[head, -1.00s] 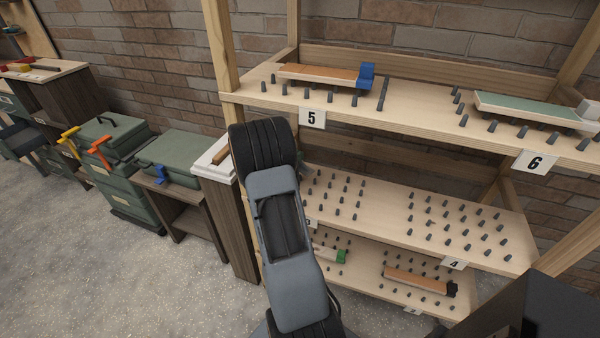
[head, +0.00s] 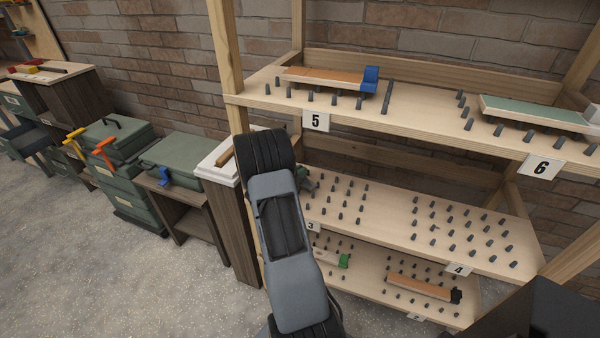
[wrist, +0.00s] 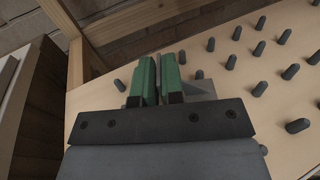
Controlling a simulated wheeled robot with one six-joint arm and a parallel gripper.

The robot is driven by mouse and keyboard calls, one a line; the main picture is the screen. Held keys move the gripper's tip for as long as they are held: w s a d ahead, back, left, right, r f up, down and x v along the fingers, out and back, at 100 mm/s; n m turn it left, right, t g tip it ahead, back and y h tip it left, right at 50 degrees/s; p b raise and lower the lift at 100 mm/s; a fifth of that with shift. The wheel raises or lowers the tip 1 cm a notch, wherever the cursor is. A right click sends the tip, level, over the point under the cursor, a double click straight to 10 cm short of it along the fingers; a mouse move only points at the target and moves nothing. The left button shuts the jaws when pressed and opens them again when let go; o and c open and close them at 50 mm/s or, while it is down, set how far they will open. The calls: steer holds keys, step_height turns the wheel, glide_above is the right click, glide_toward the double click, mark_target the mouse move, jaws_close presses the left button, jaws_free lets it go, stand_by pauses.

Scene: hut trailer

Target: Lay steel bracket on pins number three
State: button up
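My gripper (wrist: 158,80) shows two green-padded fingers in the wrist view, close together with a thin grey upright part between them. A flat grey piece, which looks like the steel bracket (wrist: 200,88), spreads to the right of the fingers, low over the pin board. In the head view my arm hides most of the gripper; only a bit shows at the left end of the middle shelf. The number three pins (head: 345,200) stand in rows on that shelf's left half, above the label 3 (head: 312,226). They carry nothing that I can see.
The number four pins (head: 462,228) on the right are bare. Boards lie on the upper shelf (head: 420,122) above. The lower shelf holds an orange-topped piece (head: 418,286) and a green-ended piece (head: 335,257). A wooden post (head: 226,60) stands at the left.

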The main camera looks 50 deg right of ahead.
steer(key=o, duration=0.4)
steer(key=shift+c, duration=0.2)
